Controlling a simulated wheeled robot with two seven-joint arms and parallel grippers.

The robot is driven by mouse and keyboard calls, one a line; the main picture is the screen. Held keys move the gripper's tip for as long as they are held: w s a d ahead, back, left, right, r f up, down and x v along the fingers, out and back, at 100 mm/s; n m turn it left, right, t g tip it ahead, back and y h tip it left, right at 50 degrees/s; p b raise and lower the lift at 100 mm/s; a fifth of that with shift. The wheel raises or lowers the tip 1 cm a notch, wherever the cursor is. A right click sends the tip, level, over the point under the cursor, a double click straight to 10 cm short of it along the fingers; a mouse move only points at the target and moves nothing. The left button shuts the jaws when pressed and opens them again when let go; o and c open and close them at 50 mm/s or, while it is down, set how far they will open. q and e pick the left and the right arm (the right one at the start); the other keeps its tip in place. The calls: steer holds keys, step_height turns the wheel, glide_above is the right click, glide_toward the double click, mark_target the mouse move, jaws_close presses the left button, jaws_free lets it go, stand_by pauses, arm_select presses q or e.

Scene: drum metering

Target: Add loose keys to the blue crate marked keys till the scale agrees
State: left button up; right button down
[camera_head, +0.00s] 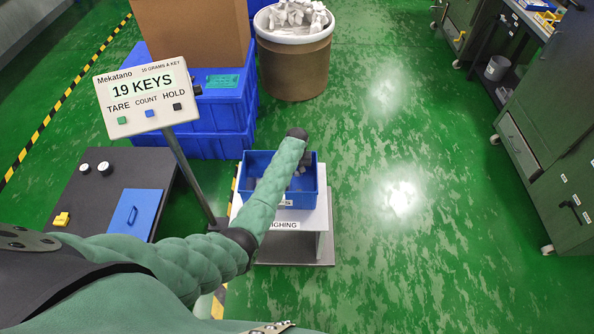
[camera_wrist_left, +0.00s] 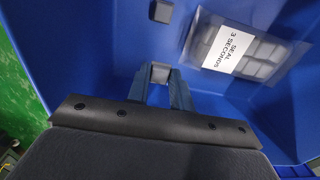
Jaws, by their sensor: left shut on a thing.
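The blue crate (camera_head: 309,199) stands on the scale's weighing plate (camera_head: 315,217). The scale display (camera_head: 146,90) reads 19 KEYS. My left gripper (camera_head: 305,160) reaches down into the crate at its right side, partly hidden by my arm. In the left wrist view, its fingers (camera_wrist_left: 160,82) are shut on a small grey key (camera_wrist_left: 159,73) inside the crate. Another loose key (camera_wrist_left: 162,11) lies on the crate floor. A clear bag of grey keys (camera_wrist_left: 243,50), labelled SEAL 3 SECONDS, lies to the right. My right gripper is not in view.
A brown drum (camera_head: 295,68) with pale grey pieces stands at the back. Stacked blue bins (camera_head: 215,117) carry a cardboard box (camera_head: 192,30). A dark table (camera_head: 95,190) with a blue plate is at left. Green cabinets (camera_head: 560,130) stand right; the floor between is open.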

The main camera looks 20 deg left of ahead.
mark_target(297, 181)
arm_select(q)
steer(key=shift+f+b, duration=1.4)
steer(key=shift+f, duration=1.1)
stand_by(1.6)
steer(key=o, duration=1)
steer(key=shift+o, duration=0.2)
steer(key=shift+r+b, duration=0.4)
steer(key=shift+r, duration=3.5)
